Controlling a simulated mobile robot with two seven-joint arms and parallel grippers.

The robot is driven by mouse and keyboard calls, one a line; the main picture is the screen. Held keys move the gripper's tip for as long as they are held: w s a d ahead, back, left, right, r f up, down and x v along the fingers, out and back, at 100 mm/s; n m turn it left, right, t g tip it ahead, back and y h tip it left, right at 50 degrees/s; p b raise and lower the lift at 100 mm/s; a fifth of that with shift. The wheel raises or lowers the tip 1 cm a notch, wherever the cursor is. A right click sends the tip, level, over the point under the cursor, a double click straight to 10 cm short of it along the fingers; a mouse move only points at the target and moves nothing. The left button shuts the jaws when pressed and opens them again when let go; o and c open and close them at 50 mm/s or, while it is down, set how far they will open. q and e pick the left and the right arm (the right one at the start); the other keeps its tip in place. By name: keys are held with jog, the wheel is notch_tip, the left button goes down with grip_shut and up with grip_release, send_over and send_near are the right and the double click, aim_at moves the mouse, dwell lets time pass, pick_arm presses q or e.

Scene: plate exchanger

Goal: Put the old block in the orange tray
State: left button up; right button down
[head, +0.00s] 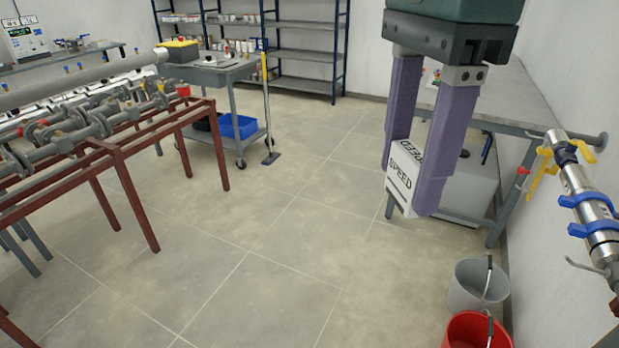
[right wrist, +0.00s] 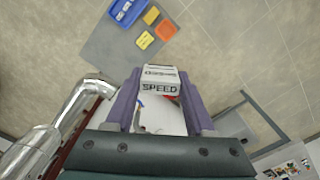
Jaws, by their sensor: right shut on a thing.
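My right gripper (head: 412,190) has purple fingers and is shut on a white block (head: 401,186) marked "SPEED" in black. It holds the block in the air, clear of any surface. In the right wrist view the block (right wrist: 160,85) sits between the fingertips, its lettered faces in sight. An orange square thing (right wrist: 166,29), seemingly the orange tray, lies on a grey surface far beyond the block in that view. I cannot make out the orange tray in the head view. My left gripper is not in view.
A grey trolley (head: 211,72) stands mid-back with a blue bin (head: 238,127) on its lower shelf. Red-framed pipework (head: 110,150) fills the left. Grey (head: 478,285) and red (head: 474,332) buckets stand at lower right. The middle floor is clear.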

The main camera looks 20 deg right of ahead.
jog(key=w+d+f+m+b, duration=0.1)
jog(key=f+m+b, duration=0.6)
jog(key=f+b, duration=0.8)
jog(key=w+d+f+m+b, duration=0.1)
jog(key=f+m+b, duration=0.6)
jog(key=f+b, duration=0.8)
jog(key=w+d+f+m+b, duration=0.1)
jog(key=f+m+b, duration=0.6)
jog(key=f+b, duration=0.9)
notch_tip(320, 180, down, 14)
jog(key=shift+d+f, duration=0.15)
jog(key=shift+f, duration=0.1)
notch_tip(320, 180, down, 4)
jog(key=shift+r+b, duration=0.25)
jog(key=shift+b, duration=0.45)
jog(key=shift+f, duration=0.3)
jog(key=shift+f, duration=0.15)
jog(key=c, duration=0.5)
grip_release()
